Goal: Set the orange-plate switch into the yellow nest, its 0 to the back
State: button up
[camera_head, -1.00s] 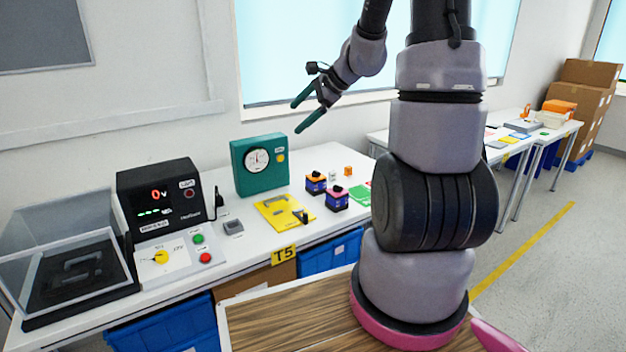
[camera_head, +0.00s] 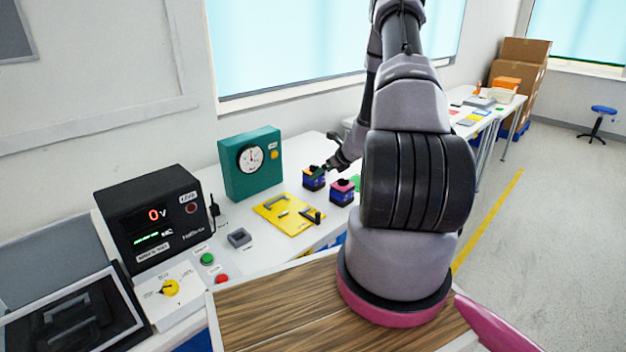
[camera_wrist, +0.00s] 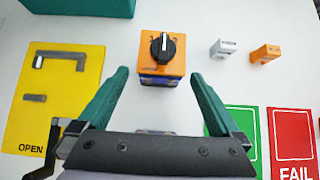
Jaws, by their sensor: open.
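The orange-plate switch (camera_wrist: 147,68) stands upright on the table, with a black knob on top and a dark blue body. It also shows in the head view (camera_head: 313,184), partly behind my gripper. My gripper (camera_wrist: 159,76) is open, its green fingers pointing toward the switch, one to each side and just short of it in the wrist view. Contact does not show. The 0 mark is too small to read. The yellow nest (camera_wrist: 66,75) lies left of the switch, with a raised grey bracket, a grey bar and a black lever by the word OPEN.
A pink-topped switch (camera_head: 342,190) stands near the orange one. A green gauge box (camera_head: 250,165) stands behind the nest. Small grey (camera_wrist: 224,48) and orange (camera_wrist: 265,54) blocks lie to the right, behind green (camera_wrist: 235,125) and red FAIL (camera_wrist: 293,140) cards.

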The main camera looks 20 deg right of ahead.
aim_at(319, 183)
jog(key=x, duration=0.6)
jog(key=shift+w+a+f, duration=0.1)
jog(key=shift+w, duration=0.35)
